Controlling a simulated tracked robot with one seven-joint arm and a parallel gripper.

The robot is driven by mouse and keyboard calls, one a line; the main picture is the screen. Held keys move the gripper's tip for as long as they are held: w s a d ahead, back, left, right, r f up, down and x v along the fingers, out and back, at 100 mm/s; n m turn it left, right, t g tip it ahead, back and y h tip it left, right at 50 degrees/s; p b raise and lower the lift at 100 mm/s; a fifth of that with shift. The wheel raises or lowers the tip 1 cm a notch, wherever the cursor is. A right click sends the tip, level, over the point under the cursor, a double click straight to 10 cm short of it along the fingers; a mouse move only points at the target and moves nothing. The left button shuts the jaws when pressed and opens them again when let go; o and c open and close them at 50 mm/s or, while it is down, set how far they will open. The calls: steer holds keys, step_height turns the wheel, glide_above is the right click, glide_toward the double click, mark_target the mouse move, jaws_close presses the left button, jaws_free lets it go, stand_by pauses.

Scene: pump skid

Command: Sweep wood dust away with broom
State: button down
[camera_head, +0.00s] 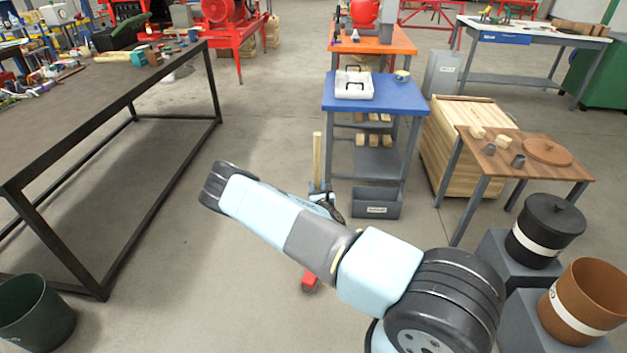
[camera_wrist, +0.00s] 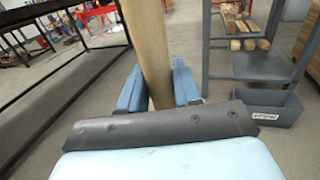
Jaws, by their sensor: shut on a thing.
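The broom has a pale wooden handle (camera_head: 317,155) that stands about upright and a red head (camera_head: 310,282) low near the floor, partly hidden behind my arm. My gripper (camera_head: 318,192) is shut on the handle. In the wrist view the handle (camera_wrist: 148,45) rises between the two blue fingers of my gripper (camera_wrist: 158,88), tilted slightly. The broom head is hidden in the wrist view. I cannot make out any wood dust on the floor in either view.
A dark-framed workbench (camera_head: 110,75) stands at left, with a dark green bin (camera_head: 35,315) at lower left. A blue-topped table (camera_head: 395,97) and a grey labelled box (camera_head: 362,204) stand just beyond the broom. A wooden-topped table (camera_head: 490,150) is at right. Floor between bench and broom is clear.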

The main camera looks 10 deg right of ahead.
mark_target(316, 174)
steer(key=shift+w+a+r, duration=0.15)
steer(key=shift+a, duration=0.2)
steer(key=shift+d+r, duration=0.1)
steer(key=shift+r, duration=3.3)
